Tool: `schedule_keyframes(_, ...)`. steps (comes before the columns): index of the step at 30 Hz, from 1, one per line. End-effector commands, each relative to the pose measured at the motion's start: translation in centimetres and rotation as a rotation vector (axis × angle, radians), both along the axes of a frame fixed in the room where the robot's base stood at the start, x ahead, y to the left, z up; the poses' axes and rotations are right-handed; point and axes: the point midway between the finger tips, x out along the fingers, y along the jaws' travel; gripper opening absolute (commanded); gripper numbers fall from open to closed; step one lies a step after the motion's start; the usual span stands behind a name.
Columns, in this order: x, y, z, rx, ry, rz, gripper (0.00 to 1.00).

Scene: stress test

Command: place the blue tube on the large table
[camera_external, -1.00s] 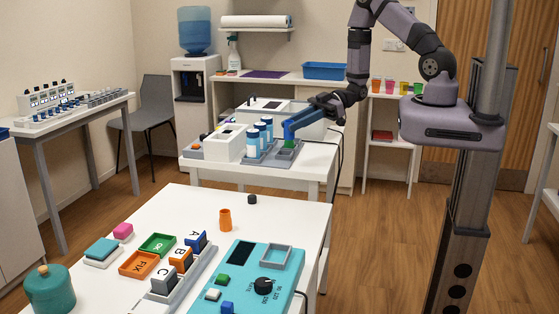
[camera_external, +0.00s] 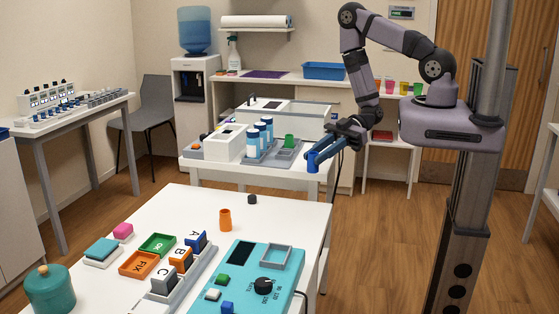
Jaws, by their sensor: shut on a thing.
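My gripper (camera_external: 315,155) has long blue fingers that reach down and to the left from its dark wrist. It is shut on a short blue tube (camera_external: 312,166), which hangs about upright at the fingertips. The tube is small here and its colour nearly merges with the fingers. It appears in front of the right end of the back white table, held in the air. The large white table (camera_external: 200,207) fills the foreground, below and to the left of the tube.
An orange tube (camera_external: 225,220) and a small black piece (camera_external: 252,199) stand on the large table's far part. A teal device (camera_external: 285,296) and lettered blocks lie nearer. Clear white surface shows around the orange tube. The back table holds white-blue bottles (camera_external: 252,146) and a green cup (camera_external: 290,140).

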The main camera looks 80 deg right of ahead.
Motion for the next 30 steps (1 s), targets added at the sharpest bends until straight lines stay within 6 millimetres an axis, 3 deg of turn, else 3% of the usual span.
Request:
schedule_keyframes(3,-1.9,2.0,-0.9,0.003,0.008,0.007,0.03)
schedule_keyframes(9,-3.1,3.0,-1.5,0.001,0.001,0.006,0.03)
schedule_keyframes(19,-3.2,3.1,-2.0,0.001,-0.001,0.006,0.03)
schedule_keyframes(30,-3.3,3.1,-6.3,0.002,0.003,0.005,0.02)
